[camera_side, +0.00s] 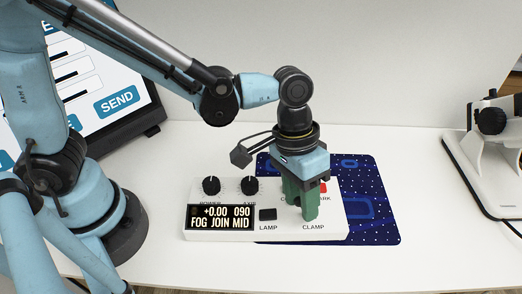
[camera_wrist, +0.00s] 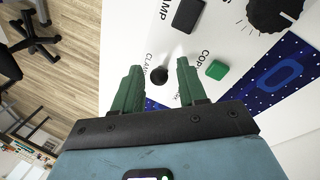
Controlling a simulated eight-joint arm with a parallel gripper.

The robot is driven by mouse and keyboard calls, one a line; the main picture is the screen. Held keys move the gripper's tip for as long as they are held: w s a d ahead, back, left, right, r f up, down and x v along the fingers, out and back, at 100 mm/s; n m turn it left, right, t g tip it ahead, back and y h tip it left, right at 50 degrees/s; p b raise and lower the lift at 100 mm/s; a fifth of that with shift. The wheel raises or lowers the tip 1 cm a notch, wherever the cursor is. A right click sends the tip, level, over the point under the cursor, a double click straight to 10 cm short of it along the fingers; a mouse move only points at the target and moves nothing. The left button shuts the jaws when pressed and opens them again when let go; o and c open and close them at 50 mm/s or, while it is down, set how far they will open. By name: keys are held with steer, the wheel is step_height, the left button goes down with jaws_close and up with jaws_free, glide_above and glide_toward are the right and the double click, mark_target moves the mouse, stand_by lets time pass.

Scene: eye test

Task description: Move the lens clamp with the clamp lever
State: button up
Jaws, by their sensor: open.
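The clamp lever (camera_wrist: 158,75) is a small dark round knob on a pale stem, by the CLAMP label in the wrist view. It shows between the two green fingers of my gripper (camera_wrist: 160,65), which are apart, with a gap on each side of the knob. In the side view my gripper (camera_side: 309,212) points down over the CLAMP end of the white control box (camera_side: 222,236), and its fingers hide the lever there. I cannot tell how deep the fingers reach around the knob. The box display (camera_side: 220,217) reads "+0.00 090" and "FOG JOIN MID". The lens itself is not identifiable.
A black LAMP switch (camera_side: 268,214), two black dials (camera_side: 211,185) and a red button (camera_side: 323,187) are close by on the box. A green button (camera_wrist: 216,70) is right of the fingers. A blue mat (camera_side: 385,225) lies beneath; a white instrument (camera_side: 490,150) stands right, a screen (camera_side: 85,75) left.

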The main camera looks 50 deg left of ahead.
jaws_close()
steer(key=shift+w+d+r+g+y, duration=0.15)
steer(key=shift+w+d+g+y, duration=0.2)
steer(key=shift+g+y, duration=0.2)
steer(key=shift+w+d+r+g+y, duration=0.1)
steer(key=shift+w+d+g+y, duration=0.2)
steer(key=shift+g+y, duration=0.25)
steer(key=shift+w+d+n+g+y, duration=0.35)
steer(key=shift+w+n+g+y, duration=0.1)
steer(key=shift+g+y, duration=0.4)
jaws_free()
